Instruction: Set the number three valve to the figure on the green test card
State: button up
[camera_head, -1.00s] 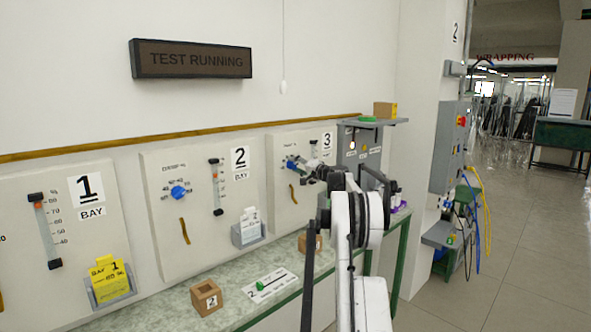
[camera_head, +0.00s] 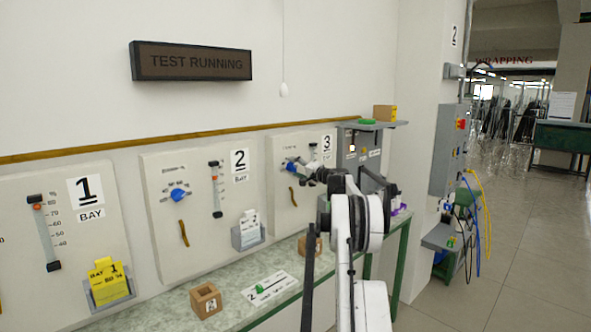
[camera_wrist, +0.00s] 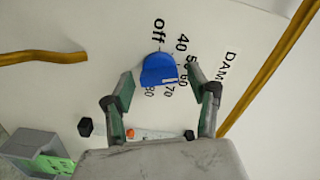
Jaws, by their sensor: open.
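The number three panel (camera_head: 282,194) stands on the wall bench, labelled 3. Its blue valve knob (camera_wrist: 158,70) shows in the wrist view, with a white pointer line towards "off". Printed figures 40 to 80 run around its right and lower side. My gripper (camera_wrist: 159,78) is open, with one finger on each side of the knob; I cannot tell whether either finger touches it. In the head view my gripper (camera_head: 304,170) is at the knob (camera_head: 291,167), partly covering it. A green card (camera_wrist: 57,163) sits in a grey holder (camera_wrist: 30,145) at the wrist view's lower left; its figure is unreadable.
Panels 1 (camera_head: 60,240) and 2 (camera_head: 200,205) stand to the left, with yellow (camera_head: 108,280) and white (camera_head: 249,226) cards. Small boxes (camera_head: 205,300) stand on the bench (camera_head: 180,318). Ochre pipes (camera_wrist: 40,57) flank the knob. The sign (camera_head: 191,60) reads TEST RUNNING.

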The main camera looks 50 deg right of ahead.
jog(key=shift+s, duration=0.1)
jog(key=s+a, duration=0.2)
jog(key=s, duration=0.9)
jog(key=shift+s, duration=0.3)
jog(key=shift+a, duration=0.1)
